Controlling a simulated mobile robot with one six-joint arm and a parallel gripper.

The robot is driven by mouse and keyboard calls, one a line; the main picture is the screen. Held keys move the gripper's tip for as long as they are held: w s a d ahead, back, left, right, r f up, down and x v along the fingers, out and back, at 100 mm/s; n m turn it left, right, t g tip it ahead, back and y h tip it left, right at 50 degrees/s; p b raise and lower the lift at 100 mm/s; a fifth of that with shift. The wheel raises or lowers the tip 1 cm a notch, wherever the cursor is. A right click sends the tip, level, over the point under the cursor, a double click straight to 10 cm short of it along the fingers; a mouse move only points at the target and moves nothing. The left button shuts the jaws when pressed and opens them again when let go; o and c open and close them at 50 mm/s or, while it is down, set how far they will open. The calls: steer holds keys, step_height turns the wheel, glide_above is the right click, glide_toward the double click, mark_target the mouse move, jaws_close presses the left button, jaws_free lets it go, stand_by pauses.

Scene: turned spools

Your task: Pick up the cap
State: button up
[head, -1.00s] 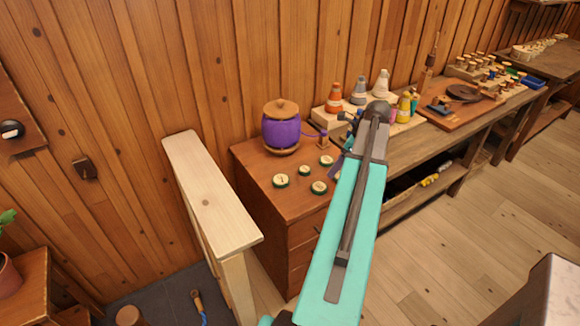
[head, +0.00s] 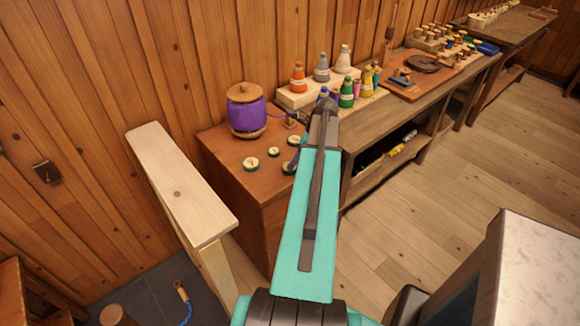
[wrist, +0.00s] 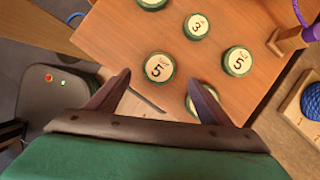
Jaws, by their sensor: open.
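Several round caps with green rims and pale numbered tops lie flat on the brown cabinet top. In the wrist view one marked 5 (wrist: 159,67) lies just beyond and between my fingertips; one marked 3 (wrist: 197,26) and another 5 (wrist: 237,61) lie farther up and right. Another cap (wrist: 203,104) is partly hidden by my right finger, and one (wrist: 152,3) is cut by the top edge. My gripper (wrist: 160,79) is open and empty above the cabinet. The head view shows a front-left cap (head: 251,163); my arm covers part of the group.
A purple spool (head: 246,116) stands at the back of the cabinet (head: 225,155). A pale wooden stand (head: 178,190) rises left of it. To the right, a bench holds coloured cones (head: 298,77) and a turntable board (head: 418,72). The floor in front is clear.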

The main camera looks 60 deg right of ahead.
steer(key=shift+w+f, duration=0.1)
steer(key=shift+f, duration=0.2)
steer(key=shift+p+x, duration=1.25)
steer(key=shift+x, duration=1.15)
steer(key=shift+a, duration=0.1)
steer(key=shift+c, duration=0.2)
steer(key=c, duration=1.1)
